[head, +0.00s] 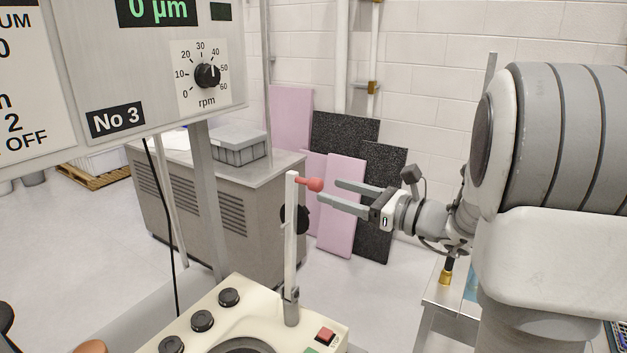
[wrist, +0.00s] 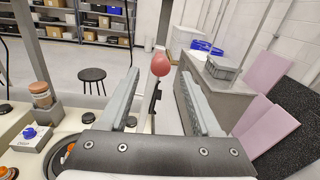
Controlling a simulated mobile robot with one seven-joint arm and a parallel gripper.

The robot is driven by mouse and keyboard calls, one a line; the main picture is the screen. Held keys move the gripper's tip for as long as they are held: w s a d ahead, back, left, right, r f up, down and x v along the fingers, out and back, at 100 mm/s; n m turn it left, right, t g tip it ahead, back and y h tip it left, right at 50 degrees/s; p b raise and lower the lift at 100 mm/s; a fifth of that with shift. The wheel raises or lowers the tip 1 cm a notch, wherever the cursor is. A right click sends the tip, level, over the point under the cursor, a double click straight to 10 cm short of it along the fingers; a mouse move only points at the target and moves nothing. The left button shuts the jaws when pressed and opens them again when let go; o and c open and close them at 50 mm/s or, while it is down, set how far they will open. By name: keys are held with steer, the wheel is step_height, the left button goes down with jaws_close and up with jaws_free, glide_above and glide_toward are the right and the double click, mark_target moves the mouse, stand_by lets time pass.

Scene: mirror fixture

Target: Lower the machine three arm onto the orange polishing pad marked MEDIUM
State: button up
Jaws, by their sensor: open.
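The machine three arm (head: 291,240) is a pale bar standing upright on the cream machine top (head: 245,300), under the "No 3" panel (head: 118,120). A red knob (head: 313,184) juts from its upper end. My gripper (head: 328,190) is open and level, its fingertips close to the knob. In the wrist view the knob (wrist: 161,63) lies between the fingertip lines of my gripper (wrist: 158,72); I cannot tell whether it touches them. An orange piece (wrist: 70,150) shows partly on the machine behind my left finger; no MEDIUM marking is readable.
A grey cabinet (head: 220,190) stands behind the arm. Pink and dark slabs (head: 340,200) lean on the wall beyond my gripper. Black knobs (head: 202,320) and a red button (head: 325,335) sit on the machine top. In the wrist view, a black stool (wrist: 92,76) stands on open floor.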

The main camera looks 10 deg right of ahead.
mark_target(321, 187)
steer(key=x, duration=0.6)
steer(key=shift+p, duration=0.4)
steer(key=shift+c, duration=0.3)
jaws_close()
stand_by(0.7)
